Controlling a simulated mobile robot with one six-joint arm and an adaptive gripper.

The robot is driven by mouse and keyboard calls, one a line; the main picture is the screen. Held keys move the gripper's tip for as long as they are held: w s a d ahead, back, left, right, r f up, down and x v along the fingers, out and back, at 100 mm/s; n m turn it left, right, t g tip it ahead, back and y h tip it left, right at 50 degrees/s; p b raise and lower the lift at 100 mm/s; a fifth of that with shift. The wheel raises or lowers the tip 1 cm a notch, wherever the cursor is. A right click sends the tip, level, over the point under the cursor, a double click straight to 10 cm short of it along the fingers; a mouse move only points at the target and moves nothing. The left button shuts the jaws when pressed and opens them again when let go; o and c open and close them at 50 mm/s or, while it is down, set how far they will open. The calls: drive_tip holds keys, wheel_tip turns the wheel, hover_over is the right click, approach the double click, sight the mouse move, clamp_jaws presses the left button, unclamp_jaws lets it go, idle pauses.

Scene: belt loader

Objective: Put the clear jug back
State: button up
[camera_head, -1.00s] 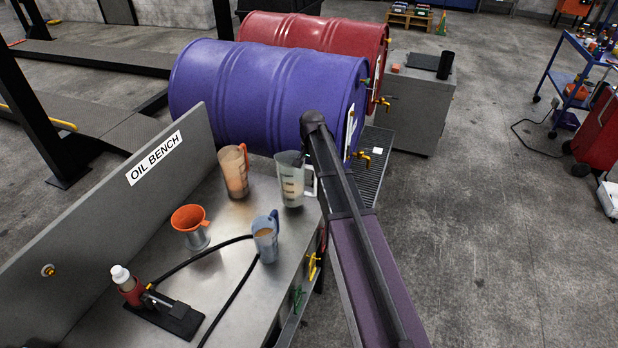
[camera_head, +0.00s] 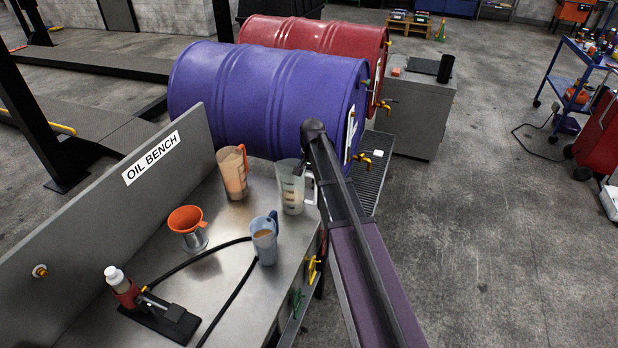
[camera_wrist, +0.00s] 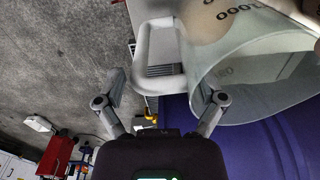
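The clear jug (camera_head: 291,192) stands at the far right corner of the steel oil bench (camera_head: 217,258), its handle toward the right. It appears upright in the head view. In the wrist view, the jug (camera_wrist: 262,82) fills the upper right, with dark markings on its wall. Its pale loop handle (camera_wrist: 141,52) lies ahead of my gripper. My gripper (camera_wrist: 168,86) is open, its two fingers wide apart, one to each side of the handle with visible gaps. In the head view my arm hides most of the gripper.
An orange-tinted jug (camera_head: 233,178) and a blue jug (camera_head: 264,243) stand close by. An orange funnel (camera_head: 186,219), a bottle (camera_head: 122,290) and a black hose are farther left. Purple (camera_head: 260,100) and red (camera_head: 318,37) drums lie behind the bench.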

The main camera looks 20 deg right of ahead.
drive_tip(key=shift+r, duration=0.2)
idle(0.4)
wheel_tip(320, 180, up, 12)
drive_tip(key=p, duration=1.2)
drive_tip(key=shift+s+d, duration=0.15)
drive_tip(key=shift+f, duration=0.1)
idle(0.4)
drive_tip(key=s+a+n, duration=0.3)
drive_tip(key=s+n, duration=0.1)
drive_tip(key=s, duration=0.8)
drive_tip(key=s+a+n, duration=0.3)
drive_tip(key=s+n, duration=0.1)
drive_tip(key=s, duration=0.8)
drive_tip(key=shift+s, duration=0.35)
